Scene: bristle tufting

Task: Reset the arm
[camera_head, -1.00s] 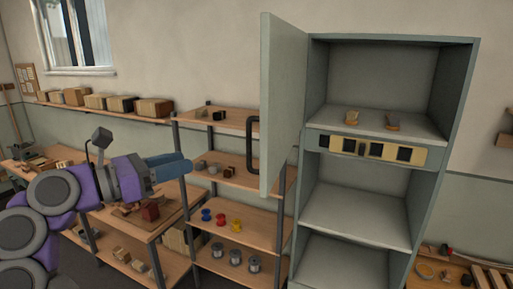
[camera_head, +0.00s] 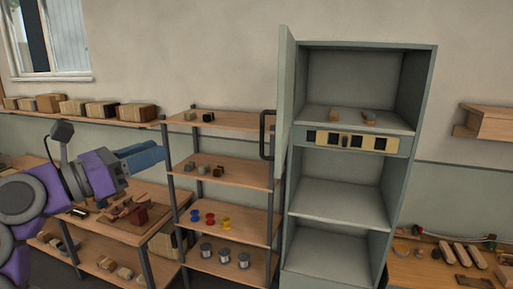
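My arm, purple with grey joints, reaches in from the left edge. My gripper (camera_head: 152,156), with blue fingers, points right in the air in front of the open shelf rack. The two fingers overlap from this side, so I cannot tell how far apart they are. Nothing shows between or hanging from them.
A grey-green cabinet (camera_head: 420,150) stands open, its door (camera_head: 285,120) swung out to the left. Two small pieces lie on its top shelf. The wooden rack (camera_head: 240,174) holds blocks and coloured spools. Workbenches stand at left (camera_head: 175,207) and right (camera_head: 440,274).

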